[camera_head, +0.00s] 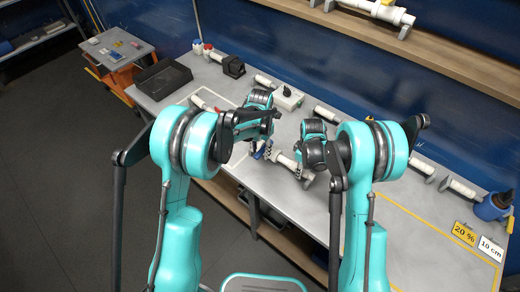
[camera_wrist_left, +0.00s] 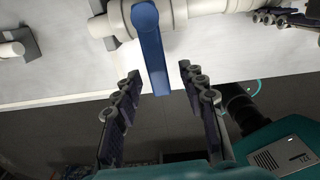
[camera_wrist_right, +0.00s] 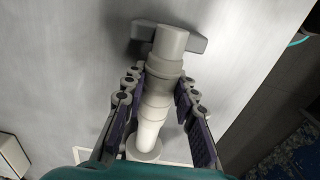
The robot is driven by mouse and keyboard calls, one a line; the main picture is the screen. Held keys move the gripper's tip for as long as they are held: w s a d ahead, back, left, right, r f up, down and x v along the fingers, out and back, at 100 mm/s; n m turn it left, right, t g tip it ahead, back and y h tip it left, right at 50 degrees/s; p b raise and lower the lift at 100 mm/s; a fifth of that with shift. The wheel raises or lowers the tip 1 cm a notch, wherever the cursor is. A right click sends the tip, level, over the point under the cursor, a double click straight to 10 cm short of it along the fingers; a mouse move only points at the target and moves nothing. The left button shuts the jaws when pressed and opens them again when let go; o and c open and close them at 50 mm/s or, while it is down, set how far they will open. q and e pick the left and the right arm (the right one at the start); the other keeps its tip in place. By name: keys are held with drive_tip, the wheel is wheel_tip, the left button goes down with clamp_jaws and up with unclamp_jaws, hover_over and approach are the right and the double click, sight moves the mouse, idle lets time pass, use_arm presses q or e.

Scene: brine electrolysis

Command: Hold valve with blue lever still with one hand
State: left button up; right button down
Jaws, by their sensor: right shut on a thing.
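The valve is a white pipe piece (camera_wrist_left: 185,12) with a blue lever (camera_wrist_left: 152,50), lying along the table in the left wrist view. The lever also shows small in the head view (camera_head: 263,150). My left gripper (camera_wrist_left: 160,82) is open, with the lever between its two spread fingers and a gap on each side. My right gripper (camera_wrist_right: 157,90) is shut around the white pipe of the valve (camera_wrist_right: 152,118), a finger on each side. The lever is not visible in the right wrist view. My right fingers also show at the top right of the left wrist view.
The grey table (camera_head: 235,190) carries other white pipe pieces along its back. A black tray (camera_head: 163,78) is at the far left. A white box (camera_head: 288,98) stands behind my grippers. The table's front edge is close to both grippers.

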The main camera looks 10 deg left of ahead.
sight(260, 153)
use_arm(q)
drive_tip(key=shift+r, duration=0.1)
wheel_tip(260, 153, up, 12)
idle(0.5)
use_arm(e)
drive_tip(key=c, duration=1.1)
unclamp_jaws()
wheel_tip(260, 153, up, 12)
drive_tip(key=shift+f, duration=0.1)
